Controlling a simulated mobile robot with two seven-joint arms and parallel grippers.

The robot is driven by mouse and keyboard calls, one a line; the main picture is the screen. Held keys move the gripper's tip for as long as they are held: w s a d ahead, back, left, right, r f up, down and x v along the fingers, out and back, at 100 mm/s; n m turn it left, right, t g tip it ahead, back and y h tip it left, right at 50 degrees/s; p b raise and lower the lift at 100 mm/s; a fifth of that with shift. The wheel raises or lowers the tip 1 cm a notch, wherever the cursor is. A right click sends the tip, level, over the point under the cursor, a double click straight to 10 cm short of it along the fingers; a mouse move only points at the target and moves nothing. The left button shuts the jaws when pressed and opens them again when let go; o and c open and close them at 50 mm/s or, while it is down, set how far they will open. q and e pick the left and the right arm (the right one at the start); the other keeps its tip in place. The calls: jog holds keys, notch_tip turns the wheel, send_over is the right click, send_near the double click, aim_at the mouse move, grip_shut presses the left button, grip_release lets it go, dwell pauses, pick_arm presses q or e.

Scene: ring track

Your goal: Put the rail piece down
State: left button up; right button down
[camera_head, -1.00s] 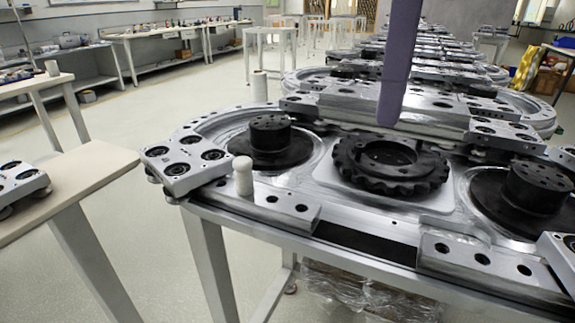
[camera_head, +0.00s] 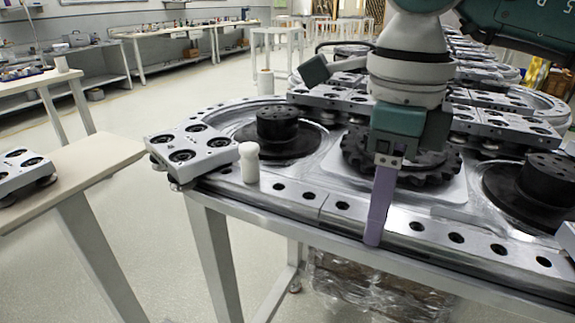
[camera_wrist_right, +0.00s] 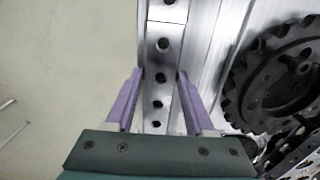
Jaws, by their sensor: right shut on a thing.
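The rail piece (camera_head: 344,211) is a straight silver bar with dark holes. It lies in line with the front rail of the ring track, level with its neighbours as far as I can see. My right gripper (camera_head: 375,236) points down over it, with one purple finger showing on its front side. In the right wrist view the rail piece (camera_wrist_right: 157,88) runs between the two purple fingers of my right gripper (camera_wrist_right: 158,74), which is shut on it. A seam shows beyond the fingers. My left gripper is not in view.
A four-hole carriage (camera_head: 192,148) sits on the track's left corner, beside a white peg (camera_head: 249,162). A black toothed wheel (camera_head: 352,150) is close behind the gripper. A beige side table (camera_head: 85,165) stands left, with open floor between.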

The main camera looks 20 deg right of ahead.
jog(key=shift+w, duration=0.1)
jog(key=shift+c, duration=1.3)
grip_release()
notch_tip(320, 180, up, 12)
jog(key=shift+r+p, duration=0.15)
jog(key=shift+p, duration=0.25)
